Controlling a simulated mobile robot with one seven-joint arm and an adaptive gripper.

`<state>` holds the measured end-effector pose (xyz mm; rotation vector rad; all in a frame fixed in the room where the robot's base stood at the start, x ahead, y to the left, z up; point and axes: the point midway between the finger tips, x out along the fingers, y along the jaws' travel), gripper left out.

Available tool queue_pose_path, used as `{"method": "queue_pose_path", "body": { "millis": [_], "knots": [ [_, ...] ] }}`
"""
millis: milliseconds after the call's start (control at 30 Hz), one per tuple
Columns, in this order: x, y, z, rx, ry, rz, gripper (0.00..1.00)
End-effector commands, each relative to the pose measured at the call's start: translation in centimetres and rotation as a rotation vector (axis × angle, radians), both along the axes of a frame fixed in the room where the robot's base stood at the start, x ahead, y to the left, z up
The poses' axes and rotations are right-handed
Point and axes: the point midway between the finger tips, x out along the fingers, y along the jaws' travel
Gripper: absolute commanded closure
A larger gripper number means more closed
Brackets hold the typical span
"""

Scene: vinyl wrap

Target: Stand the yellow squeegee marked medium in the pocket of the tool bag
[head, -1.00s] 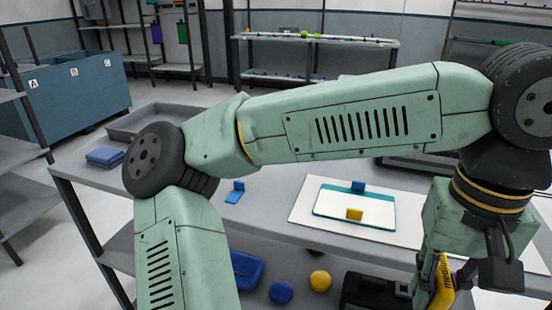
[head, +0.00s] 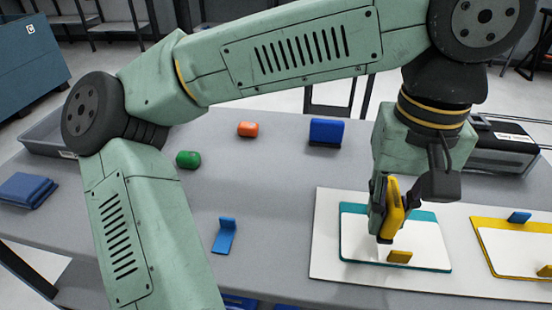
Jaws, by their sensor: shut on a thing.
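My gripper (head: 384,232) points down over the white panel with a teal edge. It is shut on the yellow squeegee (head: 394,208), which hangs tilted in the jaws. Its marking cannot be read in this view; in the earlier head view the word medium shows on it. Whether its lower end touches the panel cannot be told. I cannot make out the tool bag or its pocket in the present head view.
The teal-edged panel (head: 432,255) carries a small yellow piece (head: 400,256). A yellow-edged panel (head: 510,250) lies to the right. The grey table (head: 270,190) holds a blue piece (head: 225,236), a green item (head: 188,159), an orange item (head: 248,129), a blue block (head: 327,131) and a dark labelled box (head: 500,148).

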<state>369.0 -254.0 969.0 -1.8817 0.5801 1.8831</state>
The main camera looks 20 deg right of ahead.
Motion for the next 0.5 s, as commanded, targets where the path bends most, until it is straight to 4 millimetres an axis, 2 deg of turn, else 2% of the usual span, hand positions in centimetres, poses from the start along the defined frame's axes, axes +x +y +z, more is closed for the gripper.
{"method": "queue_pose_path", "body": {
  "millis": [500],
  "knots": [
    [12.5, 2.9, -0.9, 0.0, 0.004, 0.007, 1.0]
  ]
}}
